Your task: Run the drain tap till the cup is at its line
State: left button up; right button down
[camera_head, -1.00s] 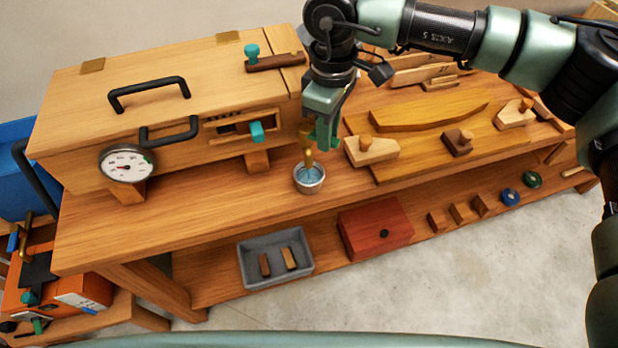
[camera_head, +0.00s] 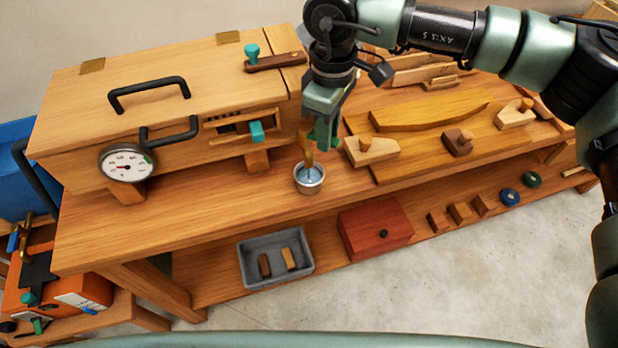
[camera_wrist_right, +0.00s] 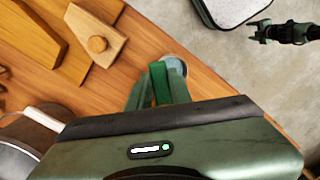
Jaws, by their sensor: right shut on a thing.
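A small metal cup (camera_head: 309,187) stands upright on the bench below the brass tap (camera_head: 307,150) at the right end of the wooden chest. Bluish water shows in it, with a thin stream under the tap; I cannot make out its line. My right gripper (camera_head: 323,140) is shut at the tap, with its fingers hiding the part it holds. In the right wrist view, its green fingers (camera_wrist_right: 160,90) partly cover the cup (camera_wrist_right: 175,66). My left gripper (camera_wrist_right: 263,32) shows small over the floor there; its jaws are too small to read.
The wooden chest (camera_head: 80,110) carries a dial (camera_head: 127,164), black handles and a teal-knobbed slider (camera_head: 256,132). A wooden block with a knob (camera_head: 372,151) stands close right of the gripper. A grey tray (camera_head: 275,257) and red box (camera_head: 375,229) sit on the lower shelf. The bench front left of the cup is clear.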

jog(key=shift+s+f, duration=0.2)
dwell(0.3)
jog(key=shift+s+a+f+m+b, duration=0.1)
jog(key=shift+a+m+b, duration=0.05)
jog(key=shift+m+b, duration=0.3)
jog(key=a+m+b, duration=0.1)
jog(key=m, duration=0.2)
jog(key=s+m+b, duration=0.1)
jog(key=m, duration=0.2)
jog(key=s+a+m+b, duration=0.1)
jog(key=m+b, duration=0.1)
jog(key=m, duration=0.1)
jog(key=shift+a, duration=0.35)
jog(key=c, duration=1.3)
grip_release()
jog(key=shift+r, duration=0.25)
jog(key=shift+a, duration=0.1)
